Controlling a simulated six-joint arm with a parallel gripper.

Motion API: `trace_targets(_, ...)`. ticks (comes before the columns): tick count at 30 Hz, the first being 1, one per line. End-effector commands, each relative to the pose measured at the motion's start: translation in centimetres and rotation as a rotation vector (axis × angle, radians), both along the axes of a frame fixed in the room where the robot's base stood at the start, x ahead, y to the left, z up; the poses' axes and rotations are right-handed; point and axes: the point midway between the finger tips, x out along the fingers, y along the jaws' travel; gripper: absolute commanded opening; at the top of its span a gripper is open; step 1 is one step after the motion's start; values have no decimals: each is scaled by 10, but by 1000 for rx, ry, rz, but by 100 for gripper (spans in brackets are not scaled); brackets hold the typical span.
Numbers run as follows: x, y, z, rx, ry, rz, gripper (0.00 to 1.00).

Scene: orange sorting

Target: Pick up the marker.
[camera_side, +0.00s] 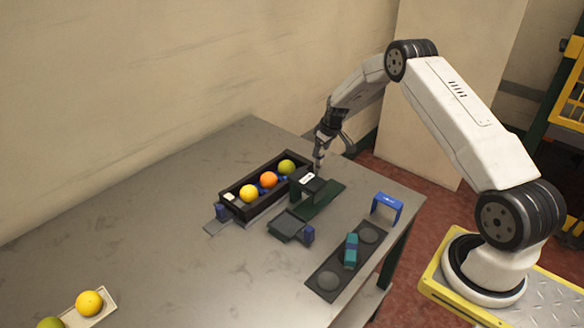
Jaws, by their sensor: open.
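No thing in view is clearly a marker at this size. A small white piece with a dark mark (307,179) sits on a black block beside the fruit box. My gripper (328,161) is open above the back of the table, just above and right of that black block. It is apart from the teal piece. I cannot tell whether a fingertip touches the black block.
A black box (233,205) holds a yellow, an orange and a green fruit. A blue bracket (387,205) stands near the right edge. A small dark platform (288,226) lies centrally. A pale tray (105,307) with fruit is at front left. The table's left middle is clear.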

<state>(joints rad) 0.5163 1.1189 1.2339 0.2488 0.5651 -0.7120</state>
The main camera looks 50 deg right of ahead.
Motion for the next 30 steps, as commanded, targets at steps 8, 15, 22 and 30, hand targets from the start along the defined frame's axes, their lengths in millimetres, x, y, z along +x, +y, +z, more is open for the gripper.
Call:
trace_targets(8, 6, 2, -29, 1, 2, 0, 72)
trace_targets(15, 9, 2, -40, -1, 1, 0, 72)
trace_targets(22, 9, 2, -40, -1, 1, 0, 72)
trace_targets(30, 9, 2, -40, -1, 1, 0, 72)
